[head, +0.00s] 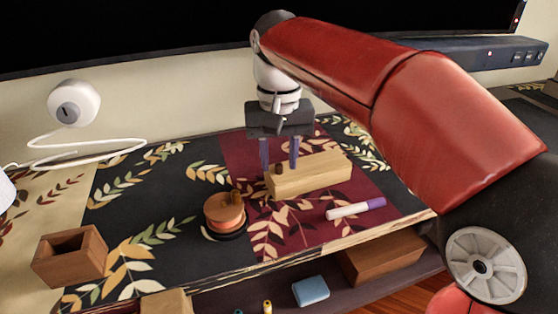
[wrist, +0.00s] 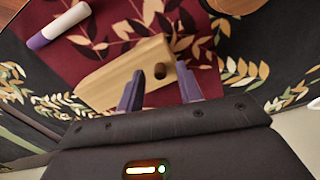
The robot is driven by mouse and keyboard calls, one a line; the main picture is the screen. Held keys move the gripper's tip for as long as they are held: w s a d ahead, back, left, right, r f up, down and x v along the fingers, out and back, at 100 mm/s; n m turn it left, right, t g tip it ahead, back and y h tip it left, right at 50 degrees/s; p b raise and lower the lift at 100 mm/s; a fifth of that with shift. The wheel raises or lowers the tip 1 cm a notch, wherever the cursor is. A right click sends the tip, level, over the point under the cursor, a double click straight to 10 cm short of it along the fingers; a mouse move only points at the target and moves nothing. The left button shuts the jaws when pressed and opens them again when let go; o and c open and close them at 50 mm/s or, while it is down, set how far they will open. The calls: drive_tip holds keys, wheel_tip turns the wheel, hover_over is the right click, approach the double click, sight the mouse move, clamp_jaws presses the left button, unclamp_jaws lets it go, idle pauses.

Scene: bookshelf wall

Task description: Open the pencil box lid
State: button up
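The pencil box (head: 315,174) is a long, light wooden block lying on the patterned cloth, and its lid looks closed. A small dark knob (head: 278,169) sits at its left end. In the wrist view the box (wrist: 115,77) runs from lower left to upper right, with the knob (wrist: 160,71) near its end. My gripper (head: 280,166) is open and points down at the knob end. In the wrist view the fingers of my gripper (wrist: 160,78) stand apart, one on each side of the knob. I cannot tell whether they touch the box.
A white and purple marker (head: 356,209) lies in front of the box. A round wooden item (head: 224,213) stands left of it, and an open wooden cup (head: 70,256) further left. A shelf below holds a blue item (head: 311,291). A dark screen (head: 150,30) hangs behind.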

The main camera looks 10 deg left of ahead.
drive_tip(key=shift+f, duration=0.25)
drive_tip(key=shift+c, duration=0.2)
clamp_jaws()
